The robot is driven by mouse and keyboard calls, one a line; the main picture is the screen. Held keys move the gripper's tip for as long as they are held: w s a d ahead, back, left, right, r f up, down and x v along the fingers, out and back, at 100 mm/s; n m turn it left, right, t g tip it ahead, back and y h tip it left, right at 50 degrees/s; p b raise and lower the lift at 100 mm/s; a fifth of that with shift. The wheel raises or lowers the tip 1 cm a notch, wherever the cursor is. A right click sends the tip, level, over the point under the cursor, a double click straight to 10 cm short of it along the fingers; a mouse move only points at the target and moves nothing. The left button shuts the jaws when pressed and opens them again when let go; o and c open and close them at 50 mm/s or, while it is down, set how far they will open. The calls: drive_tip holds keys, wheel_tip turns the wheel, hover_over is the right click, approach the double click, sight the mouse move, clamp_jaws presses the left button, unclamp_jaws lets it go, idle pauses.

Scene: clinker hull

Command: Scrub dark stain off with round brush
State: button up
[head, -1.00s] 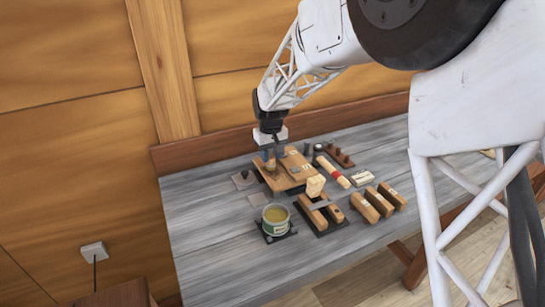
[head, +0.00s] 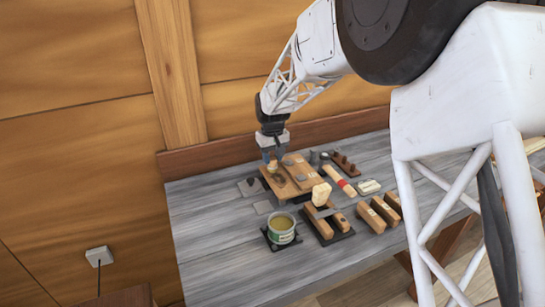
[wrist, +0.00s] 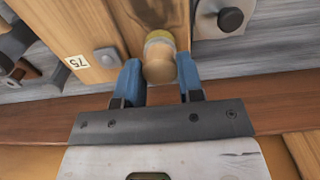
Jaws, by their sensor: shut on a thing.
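My gripper (head: 272,157) is at the far left part of a wooden board (head: 300,183) on the bench. In the wrist view my gripper (wrist: 160,80) has its blue fingers on both sides of the round brush (wrist: 161,66), shut on its pale wooden knob. The yellowish bristles point down to the board (wrist: 88,35); whether they touch it I cannot tell. A dark stain (wrist: 138,22) shows on the board beside the bristles, and partly in the head view (head: 278,178). The brush covers some of it.
A green-and-white tin (head: 281,228) stands in front of the board. A rack with wooden blocks (head: 328,222) and more blocks (head: 378,214) are to its right. A red-banded stick (head: 340,181) lies right of the board. The bench's left front is clear.

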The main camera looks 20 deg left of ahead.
drive_tip(key=shift+s+d, duration=3.55)
drive_tip(key=shift+w+a, duration=3.75)
drive_tip(key=shift+w+a+r, duration=0.1)
drive_tip(key=shift+r, duration=4.05)
